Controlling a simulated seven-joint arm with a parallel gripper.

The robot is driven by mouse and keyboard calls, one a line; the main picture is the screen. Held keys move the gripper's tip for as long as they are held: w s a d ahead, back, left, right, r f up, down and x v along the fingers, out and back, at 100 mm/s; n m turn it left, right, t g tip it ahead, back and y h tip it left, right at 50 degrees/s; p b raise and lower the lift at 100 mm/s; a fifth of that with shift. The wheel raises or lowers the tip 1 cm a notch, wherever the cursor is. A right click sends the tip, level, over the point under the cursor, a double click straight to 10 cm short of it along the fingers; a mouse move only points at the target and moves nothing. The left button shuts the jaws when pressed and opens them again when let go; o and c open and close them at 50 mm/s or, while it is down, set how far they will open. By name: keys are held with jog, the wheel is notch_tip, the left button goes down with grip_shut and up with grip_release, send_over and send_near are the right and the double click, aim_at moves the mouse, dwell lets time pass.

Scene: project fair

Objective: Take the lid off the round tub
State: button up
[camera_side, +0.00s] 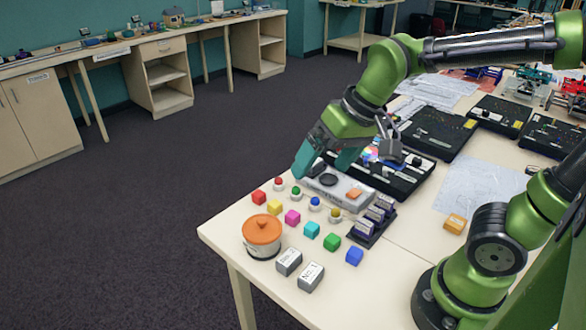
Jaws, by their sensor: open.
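The round tub (260,246) stands upright near the table's left corner. Its body is pale with a dark band. An orange lid (262,228) with a small knob on top sits on it and covers its opening. My gripper (322,172) is open, with teal fingers pointing down. In the picture it is above and to the right of the tub, over the area by a grey device. It is apart from the tub and the lid, and I see nothing held between the fingers.
Several coloured cubes (292,217) and ball-topped pieces (315,204) lie right of the tub. Two grey labelled blocks (311,276) stand in front. A grey device (339,186), a dark rack (372,225) and black cases (437,132) are farther back. The table edge is close left of the tub.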

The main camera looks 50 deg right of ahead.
jog(key=w+a+f+g+h, duration=0.1)
jog(key=w+a+f+g, duration=0.15)
jog(key=w+a, duration=0.45)
jog(key=m+g+h, duration=0.1)
jog(key=m+g, duration=0.1)
jog(key=m, duration=0.1)
send_over(262, 221)
notch_tip(262, 221, down, 9)
jog(key=shift+d+f, duration=0.1)
jog(key=shift+f, duration=2.75)
jog(key=c, duration=0.7)
